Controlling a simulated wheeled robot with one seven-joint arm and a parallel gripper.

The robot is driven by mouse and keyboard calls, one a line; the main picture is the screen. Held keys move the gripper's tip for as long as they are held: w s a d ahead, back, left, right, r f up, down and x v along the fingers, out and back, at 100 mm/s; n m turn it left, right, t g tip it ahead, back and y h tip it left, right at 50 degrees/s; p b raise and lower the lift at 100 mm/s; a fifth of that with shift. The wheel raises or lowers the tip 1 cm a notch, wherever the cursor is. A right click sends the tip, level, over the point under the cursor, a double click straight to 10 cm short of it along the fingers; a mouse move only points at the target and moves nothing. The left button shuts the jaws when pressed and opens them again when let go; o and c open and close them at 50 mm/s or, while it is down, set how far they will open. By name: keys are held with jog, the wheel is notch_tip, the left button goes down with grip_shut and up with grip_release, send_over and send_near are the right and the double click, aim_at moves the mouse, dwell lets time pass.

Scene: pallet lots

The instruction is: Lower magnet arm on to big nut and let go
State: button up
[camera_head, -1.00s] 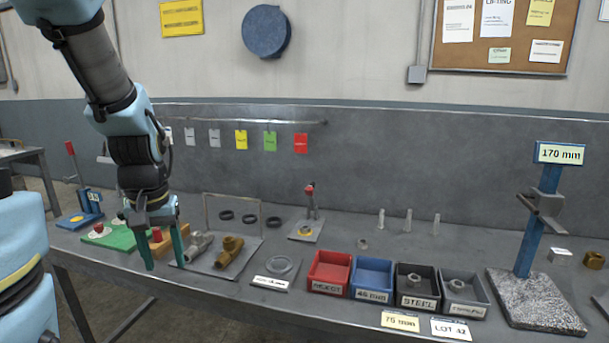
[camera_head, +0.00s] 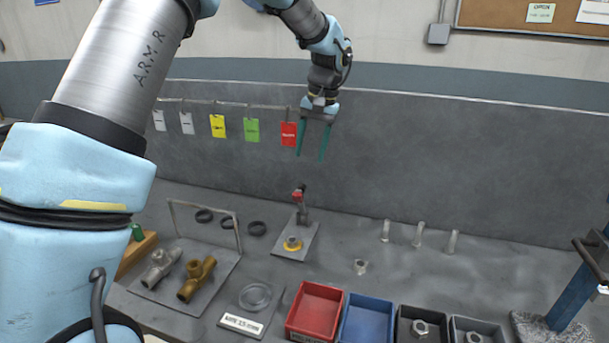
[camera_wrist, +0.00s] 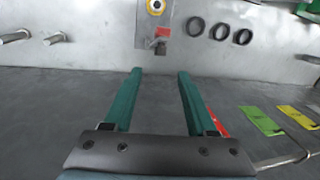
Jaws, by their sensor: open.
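The magnet arm (camera_head: 302,208) has a red end and stands raised on a small grey plate at the back of the bench. A brass-coloured big nut (camera_head: 292,244) lies on the same plate, in front of the arm's post. In the wrist view the magnet arm (camera_wrist: 160,42) and the nut (camera_wrist: 155,6) show near the top centre. My gripper (camera_head: 311,157) is open and empty, its green fingers pointing down, above and behind the magnet arm, near the back wall. The fingers also show in the wrist view (camera_wrist: 159,72), apart from the magnet arm.
Hanging tags, the red one (camera_head: 289,135) nearest, are by my gripper. Black rings (camera_head: 257,228) and a wire frame (camera_head: 238,235) stand left of the plate. A red bin (camera_head: 316,312) and blue bin (camera_head: 367,320) are in front. Upright pegs (camera_head: 418,235) stand to the right.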

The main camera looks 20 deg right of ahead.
aim_at(302, 202)
jog(key=f, duration=0.3)
jog(key=a+f+p, duration=0.1)
jog(key=f, duration=0.2)
jog(key=w+f+p, duration=0.1)
jog(key=f, duration=0.2)
jog(key=shift+a+f, duration=0.2)
jog(key=shift+a, duration=0.05)
grip_shut()
dwell(1.0)
